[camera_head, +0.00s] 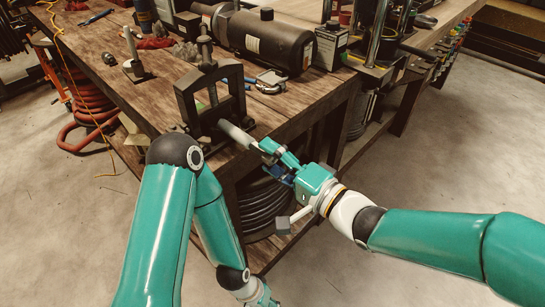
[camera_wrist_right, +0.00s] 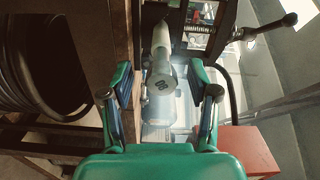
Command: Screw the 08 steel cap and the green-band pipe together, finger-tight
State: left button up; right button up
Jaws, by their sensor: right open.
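The pale pipe (camera_head: 236,132) sticks out of the black vise frame (camera_head: 240,98) past the table's front edge. A bit of green shows at the vise; I cannot tell if it is the pipe's band. In the right wrist view, the round steel cap (camera_wrist_right: 161,83) marked 08 faces me at the near end of the pale pipe (camera_wrist_right: 162,42). I cannot tell how far it is threaded. My right gripper (camera_head: 272,158) is open, its fingers (camera_wrist_right: 160,98) on either side of the cap with gaps. My left gripper (camera_head: 262,298) hangs low at the bottom edge, partly cut off.
The wooden workbench (camera_head: 140,95) carries a black cylinder machine (camera_head: 270,40), a small upright post on a base (camera_head: 135,65) and tools. Coiled hoses (camera_head: 265,205) lie under the bench. The floor to the right (camera_head: 440,150) is clear.

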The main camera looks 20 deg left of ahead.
jog(key=v, duration=1.2)
jog(key=w+d+f+m+t+h+p, duration=0.1)
jog(key=w+d+f+m+h+p, duration=0.2)
jog(key=d+f, duration=0.5)
jog(key=w+d+f+m+t+h+p, duration=0.1)
jog(key=d+f+m+h+p, duration=0.3)
jog(key=f, duration=0.8)
jog(key=s+d+f+n+g+h, duration=0.3)
jog(key=s+f, duration=0.4)
jog(key=s+d+f+n+g+h, duration=0.3)
jog(key=s+f+n+g, duration=0.1)
jog(key=s+f, duration=0.3)
jog(key=shift+s+d+g, duration=0.3)
jog(key=shift+s, duration=0.4)
